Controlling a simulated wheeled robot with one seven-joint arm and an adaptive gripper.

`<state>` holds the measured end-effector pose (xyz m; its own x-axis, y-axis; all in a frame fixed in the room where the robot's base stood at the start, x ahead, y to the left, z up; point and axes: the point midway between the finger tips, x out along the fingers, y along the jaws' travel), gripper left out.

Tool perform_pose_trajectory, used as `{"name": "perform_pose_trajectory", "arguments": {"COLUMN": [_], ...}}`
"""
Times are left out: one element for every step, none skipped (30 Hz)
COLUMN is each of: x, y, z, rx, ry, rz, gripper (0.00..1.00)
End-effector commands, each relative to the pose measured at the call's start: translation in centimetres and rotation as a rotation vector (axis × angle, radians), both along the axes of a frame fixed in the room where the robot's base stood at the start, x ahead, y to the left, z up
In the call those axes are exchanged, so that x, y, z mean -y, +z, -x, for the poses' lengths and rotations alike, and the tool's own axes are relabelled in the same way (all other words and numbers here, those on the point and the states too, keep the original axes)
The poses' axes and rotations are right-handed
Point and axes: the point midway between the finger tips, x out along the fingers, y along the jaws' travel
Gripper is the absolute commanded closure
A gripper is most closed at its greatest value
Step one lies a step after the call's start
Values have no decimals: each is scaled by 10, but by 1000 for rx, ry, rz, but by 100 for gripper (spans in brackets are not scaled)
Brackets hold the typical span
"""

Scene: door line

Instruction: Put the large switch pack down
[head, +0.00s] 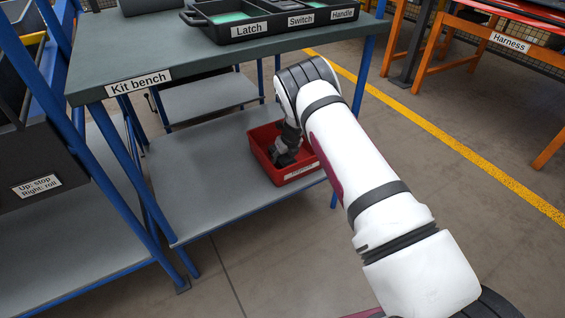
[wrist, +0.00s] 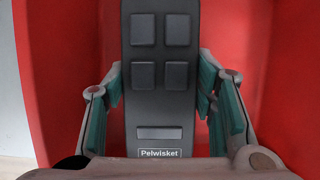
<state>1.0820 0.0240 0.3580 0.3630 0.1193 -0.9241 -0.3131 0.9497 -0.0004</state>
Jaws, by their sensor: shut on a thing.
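The large switch pack (wrist: 160,60) is a dark grey slab with several square buttons and a label reading "Pelwisket". It fills the middle of the wrist view. My gripper (wrist: 160,88) is shut on it, with a finger against each long side. In the head view my gripper (head: 286,150) reaches down into a red bin (head: 268,173) on the lower shelf of the kit bench. Red bin walls (wrist: 60,60) surround the pack in the wrist view. The pack is hard to make out in the head view. I cannot tell whether it touches the bin floor.
The kit bench top (head: 160,55) overhangs the shelf close to my arm. A black tray (head: 240,32) labelled Latch, Switch and Handle stands on it. The lower shelf (head: 205,195) is bare left of the bin. Blue bench legs (head: 365,60) stand on either side.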

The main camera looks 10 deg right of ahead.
Motion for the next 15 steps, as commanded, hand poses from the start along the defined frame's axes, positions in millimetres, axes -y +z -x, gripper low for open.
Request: {"name": "perform_pose_trajectory", "arguments": {"x": [0, 0, 0, 0, 0, 0, 0, 0, 0, 0, 0, 0, 0, 0, 0], "y": [-11, -15, -18, -18, -18, -18, -17, -17, -17, -17, -17, -18, -19, -20, -21], "z": [0, 0, 0, 0, -1, -1, -1, -1, -1, -1, -1, -1, -1, -1, 0], "rx": [0, 0, 1, 1, 2, 2, 2, 2, 2, 2, 2, 2, 2, 2, 2], "ry": [0, 0, 1, 1, 1, 1, 1, 1, 1, 1, 1, 1, 1, 1, 1], "rz": [0, 0, 0, 0, 0, 0, 0, 0, 0, 0, 0, 0, 0, 0, 0], "gripper": [81, 81, 81, 81, 81, 81, 81, 81, 81, 81, 81, 81, 81, 81, 81]}}
